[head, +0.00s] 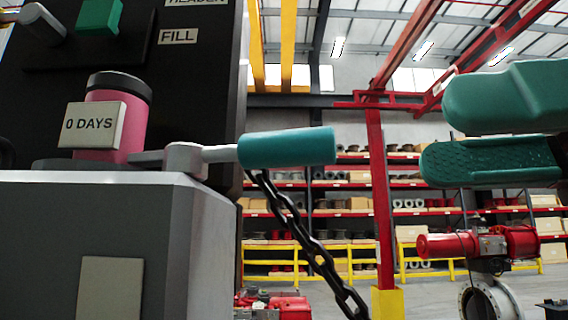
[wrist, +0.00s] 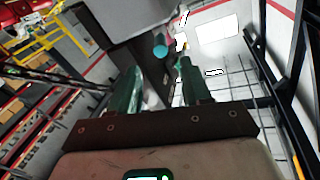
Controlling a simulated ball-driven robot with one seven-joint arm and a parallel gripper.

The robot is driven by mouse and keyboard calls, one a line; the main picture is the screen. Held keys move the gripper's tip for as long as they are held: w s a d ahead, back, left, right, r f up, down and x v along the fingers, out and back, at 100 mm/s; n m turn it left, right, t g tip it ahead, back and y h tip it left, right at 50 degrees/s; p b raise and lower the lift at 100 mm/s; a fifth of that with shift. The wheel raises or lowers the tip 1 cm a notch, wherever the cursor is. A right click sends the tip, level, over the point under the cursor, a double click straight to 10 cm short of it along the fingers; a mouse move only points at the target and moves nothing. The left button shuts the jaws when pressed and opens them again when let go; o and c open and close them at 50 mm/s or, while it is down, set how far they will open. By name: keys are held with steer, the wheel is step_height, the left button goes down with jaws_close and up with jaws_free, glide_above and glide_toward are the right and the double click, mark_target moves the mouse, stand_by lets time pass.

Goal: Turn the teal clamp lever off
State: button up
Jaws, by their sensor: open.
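The teal clamp lever (head: 288,147) sticks out to the right from a grey hub (head: 185,160) on top of the grey cabinet and lies nearly level. My gripper (head: 435,135) is at the right in the head view, its two teal fingers one above the other and pointing left at the lever. The fingers are open and empty, with a clear gap between their tips and the lever's end. In the wrist view the lever's round teal end (wrist: 160,52) shows between the open fingers of my gripper (wrist: 158,67), beyond their tips.
A pink cylinder (head: 118,140) with a "0 DAYS" tag stands behind the hub on the cabinet (head: 60,240). A dark chain (head: 310,240) hangs just below the lever. A dark panel with a green block (head: 99,16) rises behind. A red valve actuator (head: 450,245) stands farther back.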

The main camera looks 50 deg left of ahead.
mark_target(292, 152)
steer(key=p+x, duration=0.2)
steer(key=x, duration=0.8)
steer(key=shift+s+a, duration=0.2)
steer(key=shift+s, duration=0.05)
jaws_close()
stand_by(0.4)
